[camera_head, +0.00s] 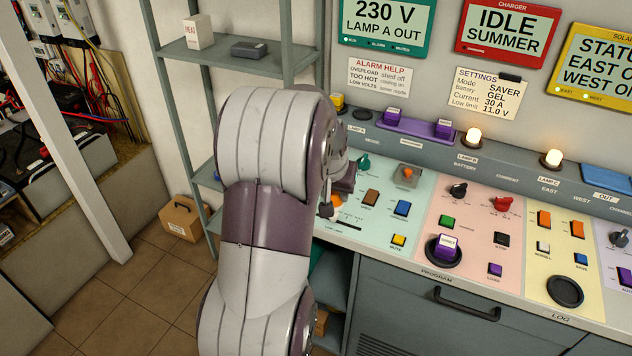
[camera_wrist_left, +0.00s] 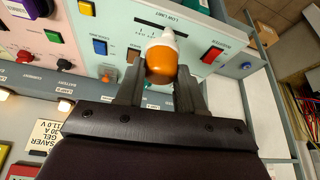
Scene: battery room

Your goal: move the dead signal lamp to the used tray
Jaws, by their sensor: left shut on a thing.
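My left gripper (camera_wrist_left: 158,75) is shut on an orange piece with a white end, which looks like the signal lamp (camera_wrist_left: 160,66); no glow shows in it. In the head view, my left gripper (camera_head: 335,195) is over the panel's left part, largely behind my arm, with a bit of the lamp's orange (camera_head: 337,200) showing. The wrist view shows the white end towards the panel; whether it touches is unclear. No tray with a readable "used" label shows. A purple tray (camera_head: 413,128) on the back ledge holds purple blocks. My right gripper is not in view.
Lit lamps B (camera_head: 473,136) and C (camera_head: 552,158) stand on the ledge. A blue tray-like pad (camera_head: 607,177) lies at right. The control panel carries several knobs and buttons. A grey shelf (camera_head: 235,60) stands at left; a cardboard box (camera_head: 182,219) is on the floor.

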